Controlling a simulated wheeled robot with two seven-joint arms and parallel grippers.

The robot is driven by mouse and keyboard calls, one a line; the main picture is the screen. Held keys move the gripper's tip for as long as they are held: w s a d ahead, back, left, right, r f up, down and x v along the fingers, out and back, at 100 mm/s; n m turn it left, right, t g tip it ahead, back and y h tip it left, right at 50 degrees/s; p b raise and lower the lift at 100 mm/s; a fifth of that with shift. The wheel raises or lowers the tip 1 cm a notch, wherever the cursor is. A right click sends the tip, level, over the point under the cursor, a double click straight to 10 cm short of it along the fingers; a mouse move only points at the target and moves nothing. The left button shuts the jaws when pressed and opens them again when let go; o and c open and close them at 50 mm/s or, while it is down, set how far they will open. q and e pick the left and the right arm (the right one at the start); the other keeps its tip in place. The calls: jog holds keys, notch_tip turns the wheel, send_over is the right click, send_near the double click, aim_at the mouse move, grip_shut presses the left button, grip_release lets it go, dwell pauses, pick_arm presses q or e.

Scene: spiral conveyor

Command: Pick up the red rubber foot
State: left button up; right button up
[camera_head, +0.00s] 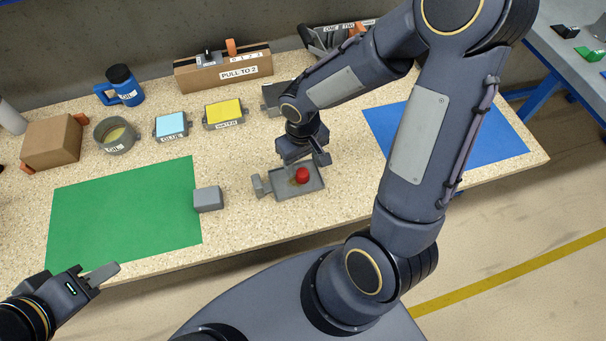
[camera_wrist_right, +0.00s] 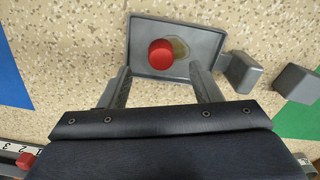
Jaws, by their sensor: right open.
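The red rubber foot (camera_head: 302,175) is a small red cylinder in a shallow grey tray (camera_head: 314,186) on the speckled table. In the right wrist view the foot (camera_wrist_right: 161,53) stands beside a yellowish patch on the tray floor (camera_wrist_right: 205,40). My right gripper (camera_head: 304,161) is over the tray, with the foot close by. In the right wrist view the right gripper (camera_wrist_right: 160,82) is open, its fingers apart at the tray's near edge, with nothing between them. My left gripper (camera_head: 98,273) is at the lower left, near the green mat's front edge, away from the foot.
A grey block (camera_head: 208,199) lies between the green mat (camera_head: 120,215) and the tray. A blue mat (camera_head: 480,140) is to the right.

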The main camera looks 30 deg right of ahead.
aim_at(302, 172)
notch_tip(302, 172, down, 5)
jog(key=shift+a+f, duration=0.1)
jog(key=shift+c, duration=0.5)
jog(key=c, duration=1)
